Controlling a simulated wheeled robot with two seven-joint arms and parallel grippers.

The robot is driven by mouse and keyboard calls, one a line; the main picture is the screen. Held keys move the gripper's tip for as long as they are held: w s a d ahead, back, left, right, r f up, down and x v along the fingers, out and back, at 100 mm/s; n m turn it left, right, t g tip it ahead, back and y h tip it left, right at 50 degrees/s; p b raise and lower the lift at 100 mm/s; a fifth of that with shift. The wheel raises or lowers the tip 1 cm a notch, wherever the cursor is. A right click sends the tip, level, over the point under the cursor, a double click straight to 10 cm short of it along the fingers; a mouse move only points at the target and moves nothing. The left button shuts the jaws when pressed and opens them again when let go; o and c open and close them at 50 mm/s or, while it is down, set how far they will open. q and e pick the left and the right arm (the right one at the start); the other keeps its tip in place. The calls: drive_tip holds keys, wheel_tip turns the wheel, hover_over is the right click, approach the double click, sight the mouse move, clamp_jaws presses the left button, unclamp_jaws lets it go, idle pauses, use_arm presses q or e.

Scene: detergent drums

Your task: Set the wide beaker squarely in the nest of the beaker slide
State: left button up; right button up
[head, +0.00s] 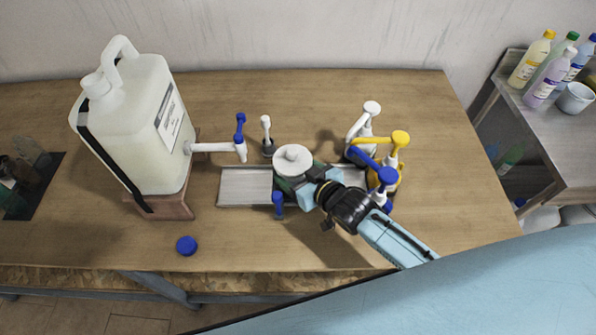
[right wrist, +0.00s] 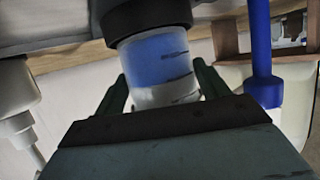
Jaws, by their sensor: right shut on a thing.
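The beaker (right wrist: 160,62), marked with dark scale lines and blue in one part, is between the green fingers of my right gripper (right wrist: 160,92) in the right wrist view, which looks upside down. A black ring (right wrist: 150,18) is around its base end; I cannot tell whether it is seated or square there. In the head view a white round top with a knob (head: 292,160) shows at my right gripper (head: 298,180), above the grey metal slide (head: 240,186). The gripper and arm hide the slide's middle. My left gripper is not in view.
A large white drum (head: 140,125) with a blue-handled tap stands left on a wooden block. White (head: 361,130), yellow (head: 399,145) and blue (head: 386,178) pumps crowd the slide's right end. A blue cap (head: 186,246) lies in front.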

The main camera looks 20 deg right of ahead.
drive_tip(key=shift+f+b, duration=0.5)
drive_tip(key=shift+f, duration=0.3)
drive_tip(key=o, duration=1.3)
drive_tip(key=shift+c, duration=0.2)
drive_tip(key=shift+s, duration=0.1)
drive_tip(key=v, duration=1.3)
drive_tip(key=shift+p, duration=0.3)
drive_tip(key=shift+s, duration=0.1)
